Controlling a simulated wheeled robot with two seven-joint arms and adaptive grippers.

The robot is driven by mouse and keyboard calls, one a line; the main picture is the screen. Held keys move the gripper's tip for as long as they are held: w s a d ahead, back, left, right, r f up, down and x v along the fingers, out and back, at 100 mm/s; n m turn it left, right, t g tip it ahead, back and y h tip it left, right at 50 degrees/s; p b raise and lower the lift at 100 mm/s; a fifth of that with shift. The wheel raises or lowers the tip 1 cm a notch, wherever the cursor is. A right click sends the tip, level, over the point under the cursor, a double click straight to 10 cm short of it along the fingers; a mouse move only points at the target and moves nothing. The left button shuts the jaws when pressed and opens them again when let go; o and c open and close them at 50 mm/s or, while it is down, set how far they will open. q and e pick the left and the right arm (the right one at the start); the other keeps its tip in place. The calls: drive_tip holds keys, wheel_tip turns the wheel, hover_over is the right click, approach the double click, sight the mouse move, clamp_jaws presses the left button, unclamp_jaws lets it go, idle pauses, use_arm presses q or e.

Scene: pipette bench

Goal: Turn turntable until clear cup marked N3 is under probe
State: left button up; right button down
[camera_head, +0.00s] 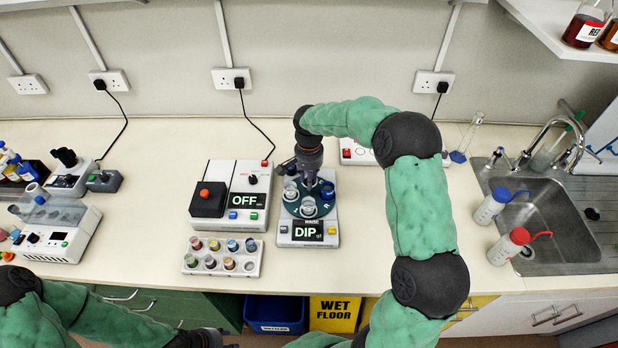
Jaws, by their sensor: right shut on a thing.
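The turntable (297,208) is a dark green disc on a white device (317,232) with a display reading "DIP". Several cups stand around it: a clear cup (308,207) at the front, another clear cup (290,191) at the left and a blue one (328,190) at the right. I cannot read an N3 mark. My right gripper (309,180) points down over the disc's middle, shut on the turntable's central part, which its fingers hide. The probe cannot be made out clearly behind the gripper. My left gripper (205,338) is at the bottom edge, its fingers unclear.
A white device reading "OFF" (245,200) stands just left of the turntable. A rack of several colored vials (222,268) is in front of it. Two wash bottles (492,205) (508,246) stand by the sink (560,222) at the right. The bench between turntable and sink lies partly under my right arm.

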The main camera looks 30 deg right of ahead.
drive_tip(key=c, duration=1)
unclamp_jaws()
wheel_tip(320, 180, up, 12)
